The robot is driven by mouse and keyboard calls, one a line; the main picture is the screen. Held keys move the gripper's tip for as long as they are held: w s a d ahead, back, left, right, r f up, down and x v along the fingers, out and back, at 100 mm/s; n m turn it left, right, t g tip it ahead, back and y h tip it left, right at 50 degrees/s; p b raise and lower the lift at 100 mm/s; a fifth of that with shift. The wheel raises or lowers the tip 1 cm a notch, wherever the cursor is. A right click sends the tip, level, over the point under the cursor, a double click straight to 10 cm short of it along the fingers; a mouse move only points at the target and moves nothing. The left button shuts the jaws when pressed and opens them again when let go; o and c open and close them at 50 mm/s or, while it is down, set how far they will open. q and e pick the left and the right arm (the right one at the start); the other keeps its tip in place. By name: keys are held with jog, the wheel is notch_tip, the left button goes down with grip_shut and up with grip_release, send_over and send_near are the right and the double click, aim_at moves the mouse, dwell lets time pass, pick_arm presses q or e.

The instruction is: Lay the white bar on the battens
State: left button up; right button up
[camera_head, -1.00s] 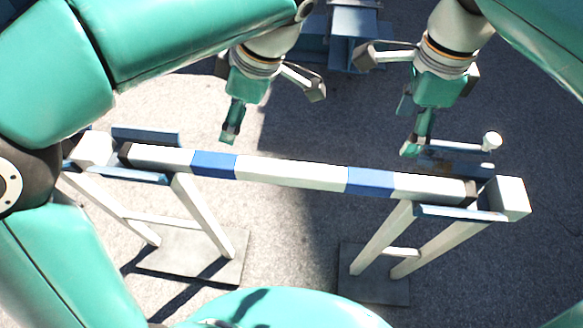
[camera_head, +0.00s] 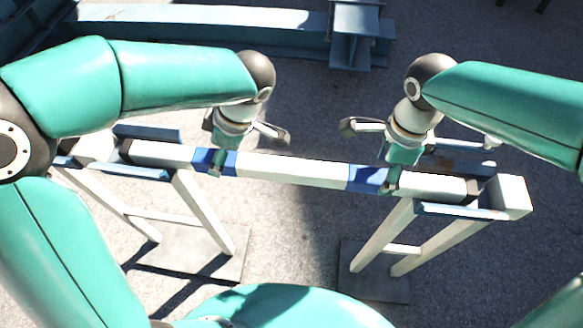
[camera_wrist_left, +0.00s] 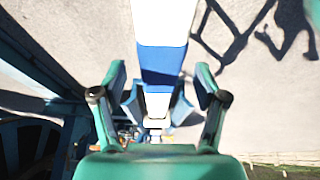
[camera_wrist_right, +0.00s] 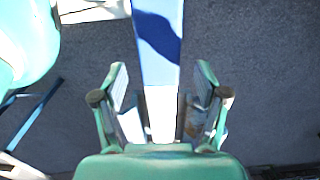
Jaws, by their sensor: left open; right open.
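The white bar (camera_head: 290,169) with two blue bands lies across two white trestles, left (camera_head: 204,212) and right (camera_head: 384,238). My left gripper (camera_head: 217,165) is over the left blue band. In the left wrist view, its open fingers (camera_wrist_left: 160,80) stand on either side of the bar (camera_wrist_left: 163,20). My right gripper (camera_head: 392,178) is at the right blue band's outer edge. In the right wrist view, its open fingers (camera_wrist_right: 162,78) also flank the bar (camera_wrist_right: 158,40). Neither gripper is shut on it. I cannot make out battens for certain.
Blue plates (camera_head: 460,212) flank the bar's ends on the trestles, and white blocks (camera_head: 511,197) stand beyond the ends. A blue steel beam (camera_head: 200,17) lies on the ground at the back. Grey paving between the trestles is clear.

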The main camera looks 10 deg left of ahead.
pick_arm(q)
jog(key=shift+x, duration=1.4)
pick_arm(e)
jog(key=shift+f, duration=1.4)
pick_arm(q)
grip_shut()
pick_arm(e)
grip_shut()
pick_arm(q)
jog(key=shift+r, duration=0.1)
